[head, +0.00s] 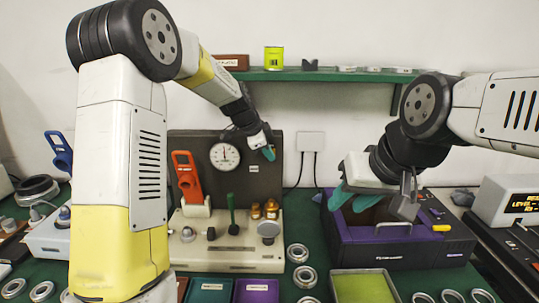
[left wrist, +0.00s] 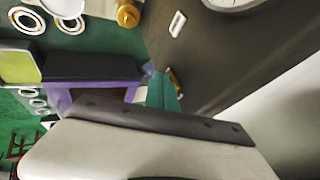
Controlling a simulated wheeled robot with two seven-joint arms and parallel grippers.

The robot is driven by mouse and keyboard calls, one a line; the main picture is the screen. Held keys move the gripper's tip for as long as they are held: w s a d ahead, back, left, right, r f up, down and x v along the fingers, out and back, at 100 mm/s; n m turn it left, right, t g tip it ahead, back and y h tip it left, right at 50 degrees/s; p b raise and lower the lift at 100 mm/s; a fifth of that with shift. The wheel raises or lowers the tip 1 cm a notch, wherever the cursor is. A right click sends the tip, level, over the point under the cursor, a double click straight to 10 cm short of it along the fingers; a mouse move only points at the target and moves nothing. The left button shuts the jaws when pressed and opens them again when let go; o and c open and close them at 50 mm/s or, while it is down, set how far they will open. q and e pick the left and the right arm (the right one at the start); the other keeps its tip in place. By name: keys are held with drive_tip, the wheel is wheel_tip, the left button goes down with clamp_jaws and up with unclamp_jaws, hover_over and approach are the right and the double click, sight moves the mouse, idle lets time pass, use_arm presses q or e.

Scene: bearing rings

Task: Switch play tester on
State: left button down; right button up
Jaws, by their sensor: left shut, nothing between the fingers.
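The play tester has a cream base (head: 225,248) and a dark upright back panel (head: 210,143) with a round white dial (head: 224,156). An orange lever (head: 186,178) and a green lever (head: 232,212) stand on it. My left gripper (head: 268,152) is shut and empty at the panel's upper right. In the left wrist view its teal fingers (left wrist: 160,92) are close to a small orange-brown part (left wrist: 176,82) beside the dark panel; whether they touch it is unclear. My right gripper (head: 352,199) is apparently open over the purple-edged box.
The purple-edged dark box (head: 400,252) stands right of the tester. Bearing rings (head: 305,277) and coloured trays (head: 362,288) lie in front. A green shelf (head: 320,76) is above, and a display unit (head: 510,203) stands at far right.

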use_arm(q)
drive_tip(key=shift+w+f, duration=0.15)
drive_tip(key=shift+w, duration=0.05)
drive_tip(key=shift+r, duration=0.9)
